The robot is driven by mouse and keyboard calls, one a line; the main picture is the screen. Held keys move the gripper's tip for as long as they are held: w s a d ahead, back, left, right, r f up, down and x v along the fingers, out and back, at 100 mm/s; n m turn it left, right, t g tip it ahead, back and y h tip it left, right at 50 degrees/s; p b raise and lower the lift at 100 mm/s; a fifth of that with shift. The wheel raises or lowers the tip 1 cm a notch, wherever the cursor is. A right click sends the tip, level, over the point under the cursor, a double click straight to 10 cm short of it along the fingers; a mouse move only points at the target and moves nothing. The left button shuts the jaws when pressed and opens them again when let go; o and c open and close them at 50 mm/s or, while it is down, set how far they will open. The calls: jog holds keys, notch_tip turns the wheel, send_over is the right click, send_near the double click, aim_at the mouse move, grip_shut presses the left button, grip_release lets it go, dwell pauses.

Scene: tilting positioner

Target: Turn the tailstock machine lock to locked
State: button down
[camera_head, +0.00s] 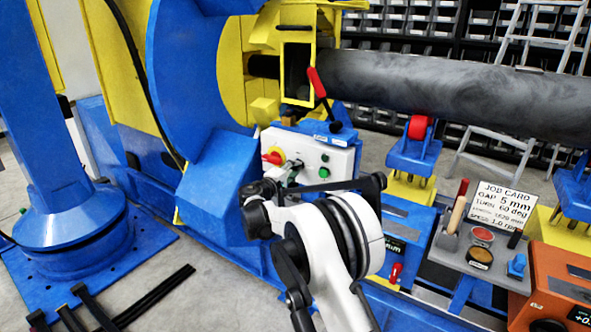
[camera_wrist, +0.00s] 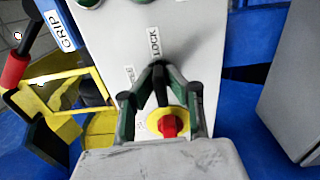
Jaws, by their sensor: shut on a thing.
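The tailstock control box, a pale panel (camera_head: 335,158), faces me in the head view and shows from close up in the wrist view (camera_wrist: 185,22). My gripper (camera_wrist: 159,72) has its green and black fingers closed together just below the LOCK label (camera_wrist: 155,42). They are shut on a small dark lock knob (camera_wrist: 160,88), mostly hidden between the fingers, so its exact angle is hard to tell. In the head view my gripper (camera_head: 292,172) reaches the panel from the front, and my wrist covers part of it.
A red knob on a yellow disc (camera_wrist: 168,127) sits close between my fingers; it also shows in the head view (camera_head: 272,157). Green buttons (camera_head: 323,172) lie to the right. A red-handled lever (camera_head: 317,83) and the dark pipe (camera_head: 430,92) are above.

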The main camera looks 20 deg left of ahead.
dwell(0.4)
jog(key=c, duration=1.8)
grip_release()
jog(key=shift+s, duration=0.1)
jog(key=v, duration=1.2)
